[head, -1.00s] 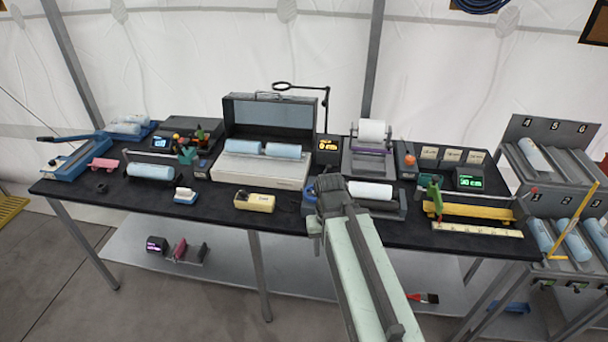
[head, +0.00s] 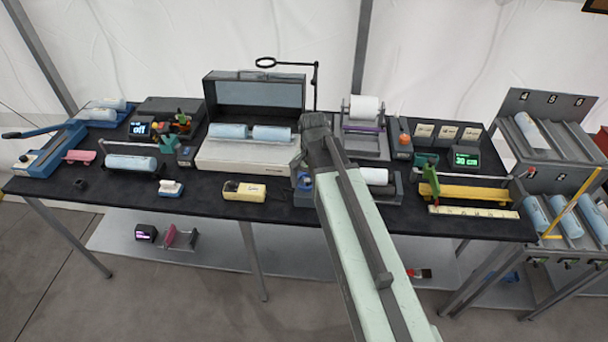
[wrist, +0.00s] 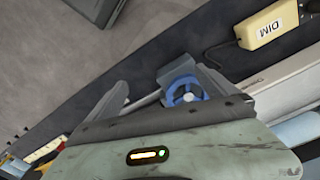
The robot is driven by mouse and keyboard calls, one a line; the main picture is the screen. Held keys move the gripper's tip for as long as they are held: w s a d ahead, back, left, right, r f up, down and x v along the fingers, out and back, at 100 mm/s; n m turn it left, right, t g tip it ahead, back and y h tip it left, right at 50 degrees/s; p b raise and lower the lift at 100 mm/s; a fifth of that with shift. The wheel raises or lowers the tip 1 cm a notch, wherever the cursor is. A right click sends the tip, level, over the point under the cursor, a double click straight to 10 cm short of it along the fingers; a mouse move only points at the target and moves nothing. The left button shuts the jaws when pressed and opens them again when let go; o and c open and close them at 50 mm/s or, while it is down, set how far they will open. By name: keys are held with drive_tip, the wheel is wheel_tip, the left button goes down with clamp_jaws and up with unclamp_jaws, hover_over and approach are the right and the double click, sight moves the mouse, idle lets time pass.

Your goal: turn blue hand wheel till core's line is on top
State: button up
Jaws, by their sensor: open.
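The blue hand wheel (wrist: 187,93) shows in the wrist view, on a grey block, between my fingers in the picture and nearer the right one. In the head view, a small blue part of it (head: 304,181) shows at the left end of a dark grey stand (head: 391,195). The white core (head: 374,176) lies on that stand, partly hidden by my arm. No line on it can be made out. My gripper (wrist: 162,76) is open and empty, with its fingers apart. I cannot tell how far it is from the wheel. In the head view my arm hides the jaws.
A yellow box labelled DIM (wrist: 264,24) is near the wheel. In the head view, a large open case (head: 249,153) with blue rolls stands behind left. A purple-trimmed roll stand (head: 364,143) is behind the core. A yellow beam (head: 467,192) is at right.

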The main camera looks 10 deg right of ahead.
sight(306, 180)
drive_tip(key=w+r+m, duration=0.1)
drive_tip(key=w+m, duration=0.1)
drive_tip(key=w+r+m+p, duration=0.1)
drive_tip(key=w+m, duration=0.1)
drive_tip(key=w+r+m+p, duration=0.1)
drive_tip(key=w+m, duration=0.1)
drive_tip(key=shift+w+a+r, duration=0.1)
drive_tip(key=shift+w+r, duration=0.15)
drive_tip(key=shift+w, duration=0.15)
drive_tip(key=shift+w+m, duration=0.1)
drive_tip(key=shift+m, duration=0.4)
wheel_tip(306, 180, down, 8)
drive_tip(key=b, duration=0.8)
drive_tip(key=shift+f, duration=0.15)
drive_tip(key=shift+c, duration=0.4)
drive_tip(key=c, duration=1)
drive_tip(key=shift+a, duration=0.3)
drive_tip(key=c, duration=0.3)
drive_tip(key=shift+d, duration=0.25)
